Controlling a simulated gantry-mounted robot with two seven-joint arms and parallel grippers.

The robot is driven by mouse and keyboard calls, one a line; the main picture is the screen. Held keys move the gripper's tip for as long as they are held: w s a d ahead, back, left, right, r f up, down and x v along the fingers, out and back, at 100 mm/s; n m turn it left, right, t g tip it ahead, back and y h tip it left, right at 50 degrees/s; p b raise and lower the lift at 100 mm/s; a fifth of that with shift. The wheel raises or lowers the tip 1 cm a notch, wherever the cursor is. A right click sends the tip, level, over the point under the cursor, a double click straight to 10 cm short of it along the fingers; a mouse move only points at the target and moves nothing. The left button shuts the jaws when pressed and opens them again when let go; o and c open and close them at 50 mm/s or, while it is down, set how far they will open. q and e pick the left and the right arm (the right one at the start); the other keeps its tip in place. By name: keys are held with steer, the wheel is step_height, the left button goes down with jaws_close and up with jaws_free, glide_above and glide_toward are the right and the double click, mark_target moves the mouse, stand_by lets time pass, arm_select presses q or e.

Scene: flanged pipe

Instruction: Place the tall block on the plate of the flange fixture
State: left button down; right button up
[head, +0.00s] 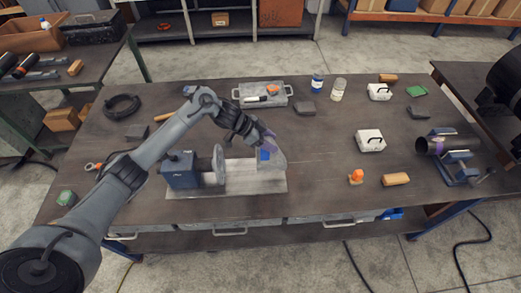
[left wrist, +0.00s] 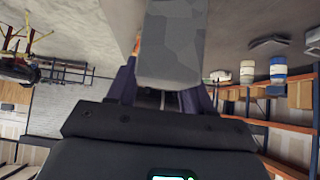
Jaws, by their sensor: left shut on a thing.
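The flange fixture has a light base plate (head: 225,187), a blue box (head: 180,169) at its left and an upright round grey flange (head: 218,164). My left gripper (head: 268,140) reaches over the fixture's right end, pointing down. It is shut on a tall grey block, whose faceted grey face (left wrist: 172,50) shows between the dark purple fingers in the left wrist view. In the head view the pale grey block (head: 277,158) hangs below the fingers, over the right part of the plate, near a blue patch. Whether it touches the plate I cannot tell. My right gripper is not in view.
A grey tray (head: 262,95) with small items is behind the fixture. White cases (head: 369,141), an orange item (head: 356,177) and a pipe in a vise (head: 440,145) are right. The bench just right of the fixture is clear.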

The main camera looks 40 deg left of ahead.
mark_target(261, 151)
arm_select(q)
steer(key=shift+s+a+f+p, duration=0.1)
steer(key=shift+s+a+f, duration=0.25)
steer(key=shift+f, duration=0.6)
steer(key=shift+s+a+f+p, duration=0.2)
steer(key=shift+a+f, duration=0.3)
steer(key=shift+f, duration=0.4)
steer(key=shift+s+a+f+p, duration=0.1)
steer(key=shift+s+a+f, duration=0.25)
steer(key=shift+f, duration=0.6)
steer(key=shift+w+f, duration=0.1)
steer(key=shift+c, duration=2.3)
jaws_free()
steer(key=shift+f, duration=0.15)
steer(key=shift+r, duration=0.2)
steer(key=b+v, duration=0.1)
steer(key=v, duration=1.1)
steer(key=shift+a+f, duration=0.15)
steer(key=shift+f, duration=0.05)
